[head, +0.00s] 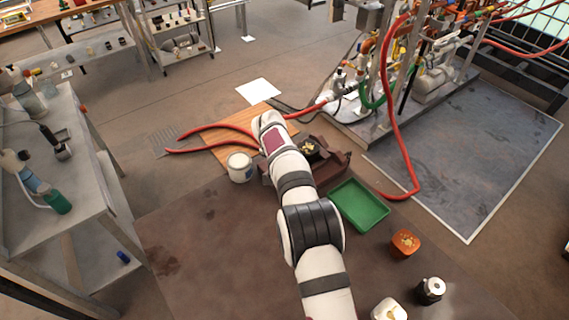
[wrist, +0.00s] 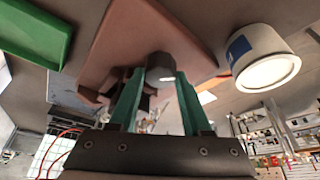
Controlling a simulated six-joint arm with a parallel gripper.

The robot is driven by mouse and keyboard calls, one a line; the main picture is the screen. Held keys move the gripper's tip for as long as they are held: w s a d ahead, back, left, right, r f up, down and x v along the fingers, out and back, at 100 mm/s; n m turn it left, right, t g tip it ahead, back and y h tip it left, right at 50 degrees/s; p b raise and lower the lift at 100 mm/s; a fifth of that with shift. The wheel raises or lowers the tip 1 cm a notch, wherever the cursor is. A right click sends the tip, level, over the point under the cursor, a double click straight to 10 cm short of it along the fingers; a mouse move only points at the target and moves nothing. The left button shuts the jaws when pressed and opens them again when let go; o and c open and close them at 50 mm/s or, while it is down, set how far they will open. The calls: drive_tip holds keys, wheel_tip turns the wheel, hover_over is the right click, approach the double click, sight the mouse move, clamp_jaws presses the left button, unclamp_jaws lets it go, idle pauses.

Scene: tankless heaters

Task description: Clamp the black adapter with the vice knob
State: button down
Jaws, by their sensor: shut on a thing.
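The dark brown vice (head: 334,164) stands on the workbench, partly hidden behind my arm in the head view. The black adapter (head: 308,149), with brassy bits showing inside it, sits at the vice; whether the jaws touch it I cannot tell. In the wrist view my gripper (wrist: 160,78) has its two green fingers closed around a dark grey round piece with a pale end, apparently the vice knob (wrist: 160,64). Brown vice parts (wrist: 116,82) show beside the left finger. In the head view my gripper is hidden by the arm.
A white can (head: 240,167) stands left of the vice; it also shows in the wrist view (wrist: 262,58). A green tray (head: 359,205) lies right of the arm, with an orange bowl (head: 405,242) nearer. Red hoses (head: 215,129) lie behind. The bench's left front is clear.

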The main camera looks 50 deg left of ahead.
drive_tip(key=shift+m+h, duration=0.4)
drive_tip(key=shift+m, duration=1.2)
drive_tip(key=c, duration=0.6)
unclamp_jaws()
drive_tip(key=shift+a, duration=0.1)
drive_tip(key=v, duration=1.6)
drive_tip(key=shift+s+a+f, duration=0.1)
drive_tip(key=shift+s+a, duration=0.1)
drive_tip(key=shift+s, duration=0.1)
